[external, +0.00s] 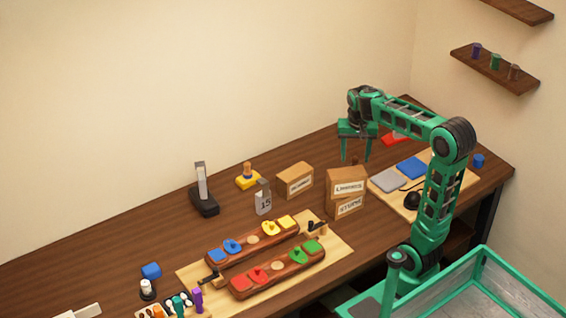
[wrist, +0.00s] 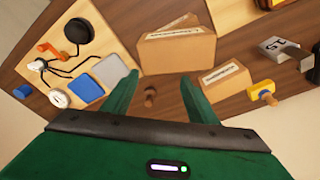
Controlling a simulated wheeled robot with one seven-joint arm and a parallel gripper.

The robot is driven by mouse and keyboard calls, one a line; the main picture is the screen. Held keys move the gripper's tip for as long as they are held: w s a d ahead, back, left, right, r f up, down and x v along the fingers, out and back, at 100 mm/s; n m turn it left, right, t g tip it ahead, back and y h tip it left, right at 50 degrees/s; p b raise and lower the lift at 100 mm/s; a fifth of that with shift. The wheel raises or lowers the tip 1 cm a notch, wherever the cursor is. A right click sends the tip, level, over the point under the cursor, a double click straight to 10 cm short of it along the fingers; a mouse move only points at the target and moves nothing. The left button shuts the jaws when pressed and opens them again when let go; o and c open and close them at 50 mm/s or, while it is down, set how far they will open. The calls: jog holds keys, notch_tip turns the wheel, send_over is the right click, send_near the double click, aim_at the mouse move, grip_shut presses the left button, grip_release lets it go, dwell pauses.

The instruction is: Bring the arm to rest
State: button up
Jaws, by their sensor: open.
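My green arm stands at the right of the external view, bent over the wooden table (external: 130,245). My gripper (external: 355,155) hangs above the back right of the table, pointing down, with its fingers apart and nothing between them. In the wrist view my gripper (wrist: 162,90) shows two green fingers spread wide. A small brown peg (wrist: 151,97) stands on the table between them in that view, below the gripper and apart from it. The two wooden bars with coloured saddles, one at the back (external: 252,240) and one in front (external: 278,272), rest on a light board (external: 335,252).
A second board (external: 452,178) holds grey and blue pads and a dark round item. The table's back left is clear.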

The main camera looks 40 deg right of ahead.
jog(key=s+d+f+n, duration=0.1)
jog(key=s+d+f, duration=0.1)
jog(key=s+d, duration=0.35)
jog(key=s+d+f, duration=0.2)
jog(key=s, duration=0.6)
jog(key=s+f+g+y, duration=0.1)
jog(key=s+f, duration=0.6)
jog(key=s, duration=0.2)
jog(key=shift+s+a+f, duration=0.3)
jog(key=shift+s+f, duration=0.05)
jog(key=shift+s, duration=0.05)
